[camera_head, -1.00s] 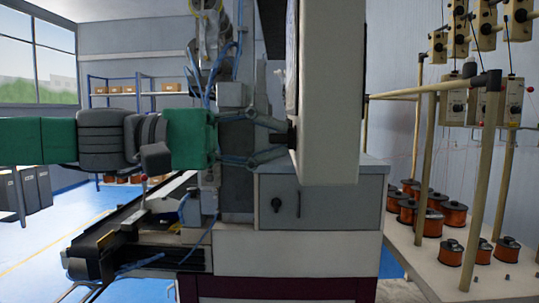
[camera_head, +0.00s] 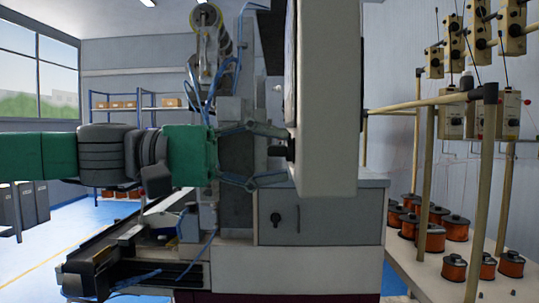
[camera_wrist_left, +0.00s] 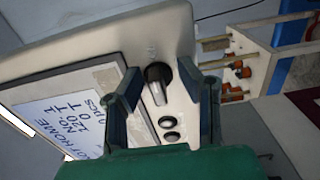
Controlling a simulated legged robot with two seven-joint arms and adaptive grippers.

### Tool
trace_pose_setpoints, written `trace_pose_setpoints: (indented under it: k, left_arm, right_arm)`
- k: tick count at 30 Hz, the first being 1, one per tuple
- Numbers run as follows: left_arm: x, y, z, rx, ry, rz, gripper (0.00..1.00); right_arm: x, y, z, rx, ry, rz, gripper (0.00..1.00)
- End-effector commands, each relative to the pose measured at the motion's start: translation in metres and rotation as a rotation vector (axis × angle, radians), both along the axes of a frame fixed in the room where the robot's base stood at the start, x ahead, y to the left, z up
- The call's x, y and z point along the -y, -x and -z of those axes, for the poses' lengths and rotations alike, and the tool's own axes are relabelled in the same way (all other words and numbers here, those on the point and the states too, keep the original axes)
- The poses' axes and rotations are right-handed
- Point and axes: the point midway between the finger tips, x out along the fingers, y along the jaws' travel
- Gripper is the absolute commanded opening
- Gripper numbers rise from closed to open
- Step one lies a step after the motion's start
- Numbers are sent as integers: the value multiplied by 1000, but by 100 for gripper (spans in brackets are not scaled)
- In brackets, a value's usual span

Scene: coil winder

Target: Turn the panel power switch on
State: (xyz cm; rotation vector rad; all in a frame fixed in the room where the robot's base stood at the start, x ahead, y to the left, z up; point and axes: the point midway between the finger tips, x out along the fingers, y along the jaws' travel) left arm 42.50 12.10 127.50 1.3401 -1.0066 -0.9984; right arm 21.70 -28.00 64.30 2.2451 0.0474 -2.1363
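The white panel (camera_head: 327,100) is seen nearly edge-on in the head view. A black knob-like switch (camera_head: 281,151) sticks out from its left face. The wrist view shows the black switch (camera_wrist_left: 158,82) on the panel, beside a lit screen (camera_wrist_left: 62,125). My left gripper (camera_head: 280,155) points at the panel, with one finger above the switch and one below it in the head view. In the wrist view the fingers (camera_wrist_left: 165,88) are spread on both sides of the switch, with gaps showing. No grip on it is visible. My right gripper is out of view.
A grey cabinet (camera_head: 325,215) with a small black handle is below the panel. A rack with wire tensioners and copper spools (camera_head: 433,238) stands at the right. A conveyor-like rail (camera_head: 110,255) lies at lower left.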

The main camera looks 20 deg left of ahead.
Motion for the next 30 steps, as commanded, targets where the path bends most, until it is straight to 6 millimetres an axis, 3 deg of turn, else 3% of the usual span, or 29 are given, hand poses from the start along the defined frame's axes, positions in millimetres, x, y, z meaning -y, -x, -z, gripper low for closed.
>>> trace_pose_setpoints:
  k: [7, 22, 30]
  left_arm:
    - [-11, 3, -2, 4, 3, -4, 32]
    - [-98, 26, -1, 5, 6, -2, 32]
    - [-115, 31, 1, -1, 0, 0, 32]
  right_arm:
    - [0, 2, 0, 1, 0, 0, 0]
    - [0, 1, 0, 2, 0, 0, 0]
    - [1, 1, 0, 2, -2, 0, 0]
